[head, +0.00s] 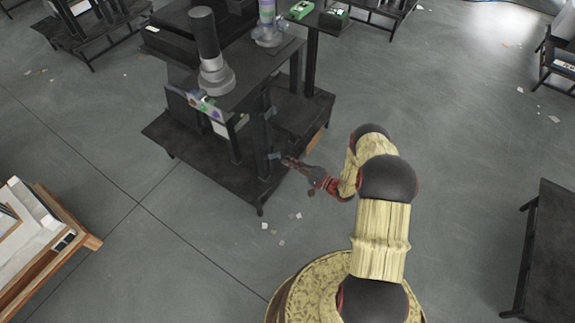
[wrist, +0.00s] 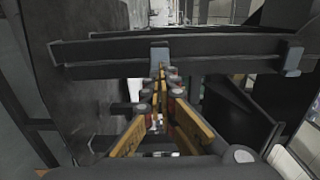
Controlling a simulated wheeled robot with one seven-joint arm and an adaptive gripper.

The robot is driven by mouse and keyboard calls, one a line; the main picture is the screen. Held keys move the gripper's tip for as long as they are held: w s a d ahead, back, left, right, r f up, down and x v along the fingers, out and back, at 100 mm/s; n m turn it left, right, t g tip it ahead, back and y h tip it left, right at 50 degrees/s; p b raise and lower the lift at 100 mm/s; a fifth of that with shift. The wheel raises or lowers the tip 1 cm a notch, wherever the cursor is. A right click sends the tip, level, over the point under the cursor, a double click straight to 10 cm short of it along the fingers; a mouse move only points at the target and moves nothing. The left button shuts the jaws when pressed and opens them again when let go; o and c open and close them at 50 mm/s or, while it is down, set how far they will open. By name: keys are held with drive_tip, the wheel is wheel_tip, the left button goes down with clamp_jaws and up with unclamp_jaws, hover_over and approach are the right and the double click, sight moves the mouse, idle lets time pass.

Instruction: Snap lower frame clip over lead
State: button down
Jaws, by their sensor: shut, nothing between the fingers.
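A dark frame post (head: 264,136) stands on the near side of the black lift column stand. Two small blue-grey clips sit on it, an upper clip (head: 271,113) and a lower frame clip (head: 274,155). My gripper (head: 284,159) is at the lower clip. In the wrist view the post (wrist: 225,50) runs across the picture, with the lower clip (wrist: 160,55) straight ahead of my gripper (wrist: 163,75) and the other clip (wrist: 293,61) to the right. My fingers are shut with nothing between them. Whether the fingertips touch the clip is unclear. I cannot make out the lead.
The stand's black base shelf (head: 185,148) spreads below the post. A bench (head: 548,250) stands at right and a wooden-edged table (head: 40,250) at left. Small scraps (head: 281,242) lie on the floor. Open floor (head: 445,120) lies to the right.

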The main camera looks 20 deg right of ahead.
drive_tip(key=shift+w, duration=0.1)
idle(0.3)
drive_tip(key=shift+w+a, duration=0.2)
drive_tip(key=shift+w, duration=0.1)
drive_tip(key=shift+w+a, duration=0.2)
drive_tip(key=shift+w, duration=0.05)
drive_tip(key=shift+x, duration=1.05)
drive_tip(key=shift+w+a, duration=0.25)
drive_tip(key=shift+w, duration=0.1)
drive_tip(key=shift+s+d, duration=0.1)
drive_tip(key=v, duration=0.6)
drive_tip(key=shift+s+d, duration=0.2)
drive_tip(key=shift+s, duration=0.1)
idle(0.6)
